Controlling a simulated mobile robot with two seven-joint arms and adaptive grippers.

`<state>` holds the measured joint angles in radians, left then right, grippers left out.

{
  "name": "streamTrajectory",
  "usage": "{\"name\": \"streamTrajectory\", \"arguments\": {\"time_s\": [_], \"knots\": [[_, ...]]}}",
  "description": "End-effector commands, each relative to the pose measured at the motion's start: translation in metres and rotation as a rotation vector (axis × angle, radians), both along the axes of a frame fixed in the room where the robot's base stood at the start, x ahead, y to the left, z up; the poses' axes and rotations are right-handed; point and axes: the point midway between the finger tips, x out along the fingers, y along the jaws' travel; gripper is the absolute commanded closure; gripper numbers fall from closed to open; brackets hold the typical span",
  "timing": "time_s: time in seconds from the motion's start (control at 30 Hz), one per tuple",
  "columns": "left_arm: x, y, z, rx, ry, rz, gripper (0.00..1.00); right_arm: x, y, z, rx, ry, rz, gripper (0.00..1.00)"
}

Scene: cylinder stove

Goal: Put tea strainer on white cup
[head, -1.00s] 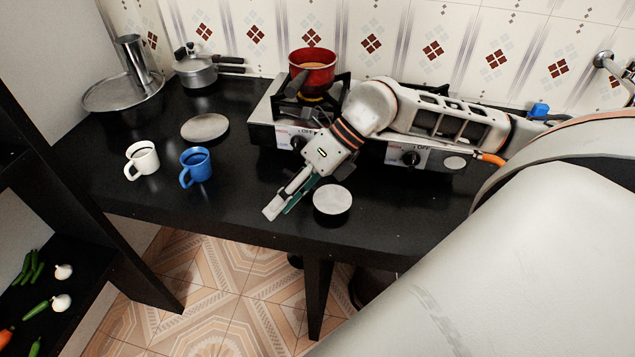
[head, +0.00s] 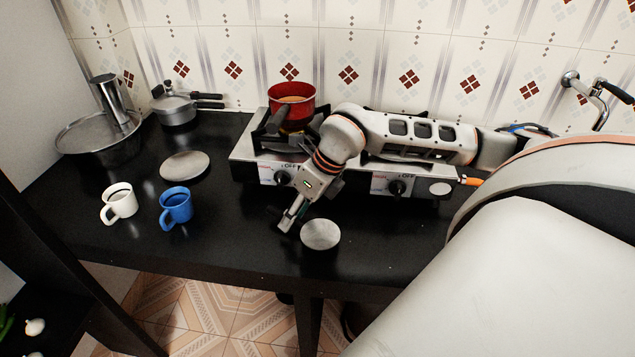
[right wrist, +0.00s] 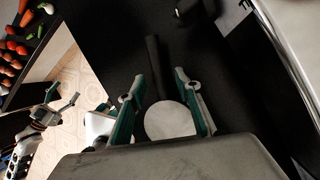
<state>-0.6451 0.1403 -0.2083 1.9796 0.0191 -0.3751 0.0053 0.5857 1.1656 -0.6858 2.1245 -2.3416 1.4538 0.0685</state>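The white cup (head: 120,203) stands upright on the black counter at the left in the head view. The tea strainer (head: 320,234) appears as a round grey disc near the counter's front edge. In the right wrist view, its disc (right wrist: 168,121) and dark handle (right wrist: 154,62) show between my right fingers. My right gripper (head: 289,218) is open, pointing down just left of the disc; I cannot tell whether it touches the handle. My left gripper (right wrist: 64,98) shows open and empty at the left of the right wrist view, away from the strainer.
A blue cup (head: 175,208) stands right of the white cup. Behind are a grey round lid (head: 185,166), a steel bowl (head: 75,151), a pressure cooker (head: 177,108) and a stove (head: 242,153) with a red pot (head: 291,101). The counter between the blue cup and my right gripper is clear.

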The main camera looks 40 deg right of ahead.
Motion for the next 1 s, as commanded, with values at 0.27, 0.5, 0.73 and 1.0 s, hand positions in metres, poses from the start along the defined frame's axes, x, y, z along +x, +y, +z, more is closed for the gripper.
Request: {"name": "streamTrajectory", "arguments": {"time_s": [0.27, 0.5, 0.73, 1.0], "knots": [[0.001, 0.0, 0.0, -0.001, -0.002, 0.0, 0.22, 0.002, 0.001, -0.006, -0.001, -0.002, -0.001, 0.67], [0.001, 0.0, 0.0, -0.001, -0.002, 0.0, 0.22, 0.002, 0.002, -0.005, 0.0, -0.002, -0.001, 1.0], [0.001, 0.0, 0.001, -0.001, -0.002, 0.0, 0.22, 0.002, 0.002, -0.004, 0.0, -0.003, 0.0, 1.0], [0.002, 0.0, 0.003, -0.001, -0.004, 0.0, 0.22, 0.004, 0.001, 0.032, -0.001, -0.009, 0.0, 1.0]]}}
